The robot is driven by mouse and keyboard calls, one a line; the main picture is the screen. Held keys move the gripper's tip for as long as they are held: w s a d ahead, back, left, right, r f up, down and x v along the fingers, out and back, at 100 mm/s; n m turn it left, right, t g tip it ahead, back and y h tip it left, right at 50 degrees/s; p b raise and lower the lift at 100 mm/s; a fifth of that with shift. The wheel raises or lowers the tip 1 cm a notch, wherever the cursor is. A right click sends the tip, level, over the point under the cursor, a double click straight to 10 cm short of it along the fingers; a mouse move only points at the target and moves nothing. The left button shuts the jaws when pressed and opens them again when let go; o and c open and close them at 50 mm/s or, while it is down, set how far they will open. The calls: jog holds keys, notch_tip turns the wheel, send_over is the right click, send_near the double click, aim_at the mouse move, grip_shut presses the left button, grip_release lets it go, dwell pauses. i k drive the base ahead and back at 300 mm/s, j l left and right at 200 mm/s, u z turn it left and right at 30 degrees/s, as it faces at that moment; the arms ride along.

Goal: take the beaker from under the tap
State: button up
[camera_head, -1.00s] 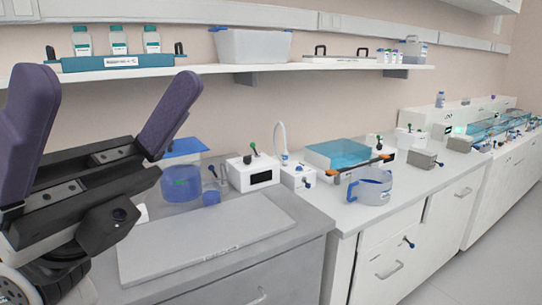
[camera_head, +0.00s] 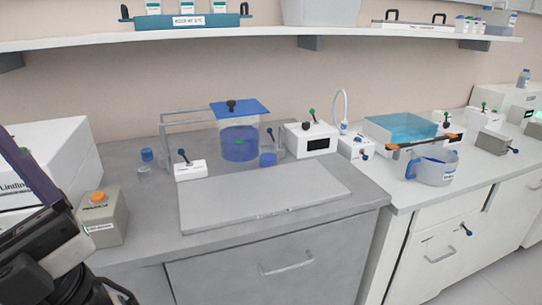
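A small beaker with blue contents (camera_head: 268,159) stands on the left counter, beside the right side of a blue-filled tank (camera_head: 240,145) with a blue lid. A tap at the tank is too small to make out. A white gooseneck spout (camera_head: 342,104) rises farther right, behind a small white unit. My gripper (camera_head: 22,165) is at the left edge, far from the beaker and cut off by the frame. One purple finger shows, set at the end of the black gripper body. The other finger is out of view. Nothing shows in its grip.
A flat grey board (camera_head: 265,195) lies in front of the beaker. A white box with a lever (camera_head: 310,139) stands right of it, a small lever unit (camera_head: 190,170) left. A blue-handled jug (camera_head: 436,166) stands on the right counter.

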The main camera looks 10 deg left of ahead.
aim_at(268, 151)
jog(key=i+j+z, duration=0.15)
jog(key=j+z, duration=0.25)
jog(key=i+j+z, duration=0.1)
jog(key=j+z, duration=0.3)
jog(key=j, duration=0.15)
jog(key=j+z, duration=0.4)
jog(key=i+j, duration=0.05)
jog(key=j, duration=0.05)
